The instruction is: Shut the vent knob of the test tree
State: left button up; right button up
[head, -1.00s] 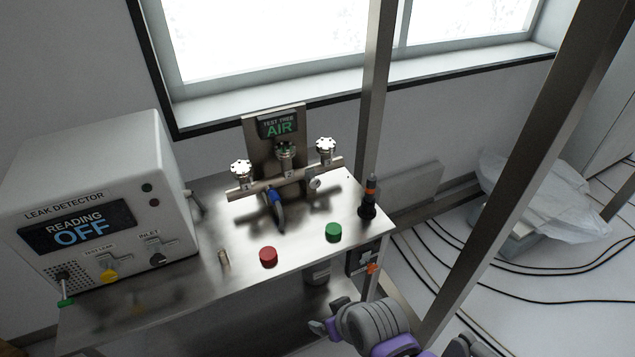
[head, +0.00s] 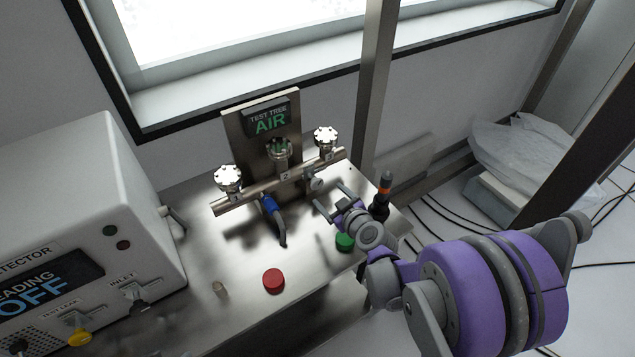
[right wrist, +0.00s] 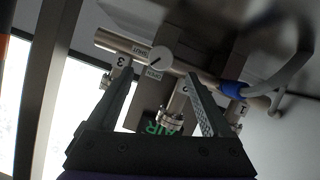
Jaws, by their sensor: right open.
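The test tree (head: 255,193) is a metal pipe with several round-topped fittings, fixed to an upright plate whose display (head: 267,121) reads "TEST TREE AIR". The vent knob (head: 316,184) is a small pale round knob near the pipe's right end. My right gripper (head: 331,196) is open and empty, just in front of the knob. In the right wrist view its fingertips (right wrist: 158,76) stand either side of the knob, apparently apart from it. My left gripper is out of view.
A blue-collared hose (head: 275,215) hangs from the pipe. A red button (head: 273,281) and a green button (head: 345,242) sit on the metal cart top, with a black-and-orange stick (head: 382,192) by its right edge. The leak detector (head: 75,215) stands at left. A metal post (head: 371,90) rises behind.

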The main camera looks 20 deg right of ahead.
aim_at(318, 185)
jog(key=x, duration=0.8)
jog(key=shift+w+a+f, duration=0.1)
jog(key=shift+w+f, duration=0.1)
jog(key=shift+w, duration=0.15)
grip_shut()
